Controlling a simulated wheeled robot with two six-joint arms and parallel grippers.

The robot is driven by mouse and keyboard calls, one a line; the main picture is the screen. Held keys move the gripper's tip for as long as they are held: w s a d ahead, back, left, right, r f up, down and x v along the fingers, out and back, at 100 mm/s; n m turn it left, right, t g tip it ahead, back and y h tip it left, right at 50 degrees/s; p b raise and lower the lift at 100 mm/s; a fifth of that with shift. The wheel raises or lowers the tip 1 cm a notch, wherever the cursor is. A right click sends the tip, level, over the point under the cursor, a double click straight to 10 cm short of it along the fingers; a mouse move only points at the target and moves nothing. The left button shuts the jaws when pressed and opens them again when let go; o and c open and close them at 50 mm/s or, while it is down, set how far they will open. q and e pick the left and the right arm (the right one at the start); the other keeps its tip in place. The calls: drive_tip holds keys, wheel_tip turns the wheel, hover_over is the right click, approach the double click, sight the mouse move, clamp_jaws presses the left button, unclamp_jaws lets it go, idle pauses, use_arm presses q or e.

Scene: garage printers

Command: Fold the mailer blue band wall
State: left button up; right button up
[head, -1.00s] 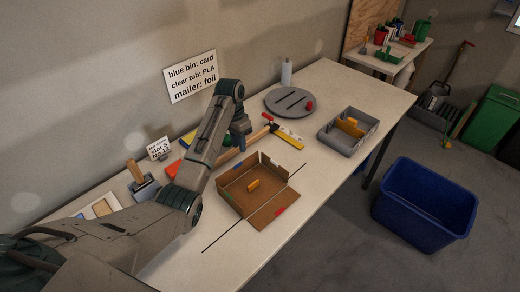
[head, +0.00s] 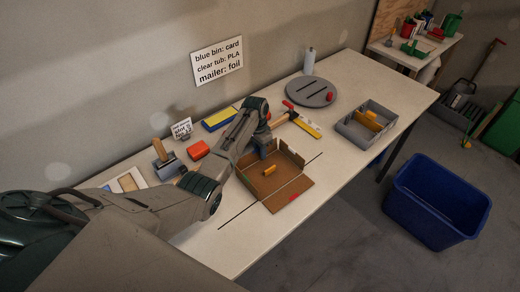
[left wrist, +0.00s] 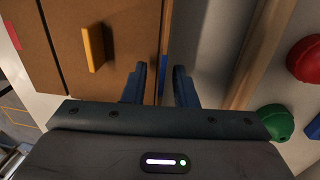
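The mailer is an open brown cardboard box (head: 262,186) lying on the table, with raised walls and a flap with a red mark (head: 293,197) folded out flat towards the front right. A small orange-yellow piece (head: 270,170) lies inside; it also shows in the left wrist view (left wrist: 93,47). My left gripper (head: 264,149) is at the mailer's far wall. In the left wrist view its blue fingers (left wrist: 160,86) are apart, one on each side of a thin upright wall edge (left wrist: 166,38) with a bluish strip low on it. Contact cannot be told. My right gripper is not in view.
A hammer (head: 282,119) and yellow-black tool (head: 308,126) lie behind the mailer. A grey tray (head: 352,132), round grey plate (head: 299,94), red block (head: 198,149) and blue-yellow block (head: 219,119) are also on the table. A blue bin (head: 435,210) stands on the floor.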

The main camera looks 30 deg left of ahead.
use_arm(q)
drive_tip(key=shift+c, duration=0.8)
clamp_jaws()
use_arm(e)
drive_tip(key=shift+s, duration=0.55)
